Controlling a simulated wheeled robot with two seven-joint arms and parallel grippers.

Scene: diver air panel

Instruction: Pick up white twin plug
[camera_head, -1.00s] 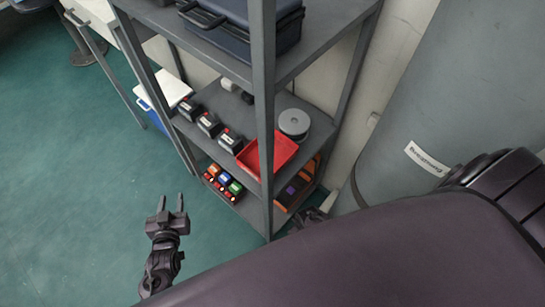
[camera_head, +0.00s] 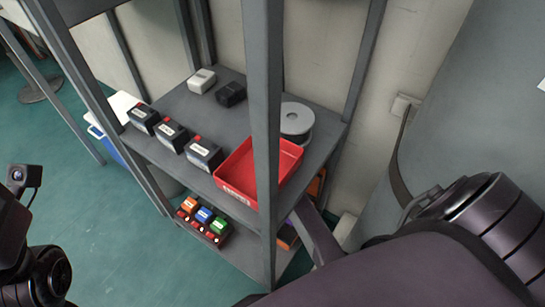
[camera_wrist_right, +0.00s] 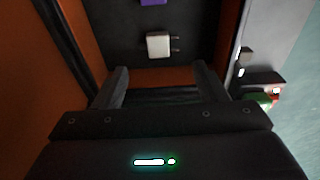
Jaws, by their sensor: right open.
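The white twin plug (camera_wrist_right: 160,45) lies in the right wrist view on the dark floor of an orange-walled box (camera_wrist_right: 228,35). Its two prongs point right. My right gripper (camera_wrist_right: 160,70) is open and empty, its fingers spread to either side below the plug in the picture, apart from it. In the head view the plug cannot be made out, and my right gripper is hidden behind my arm and the shelf. Only part of my left arm shows at the left edge; its gripper is out of view.
A purple item (camera_wrist_right: 153,2) lies beyond the plug. The box walls are close on both sides.

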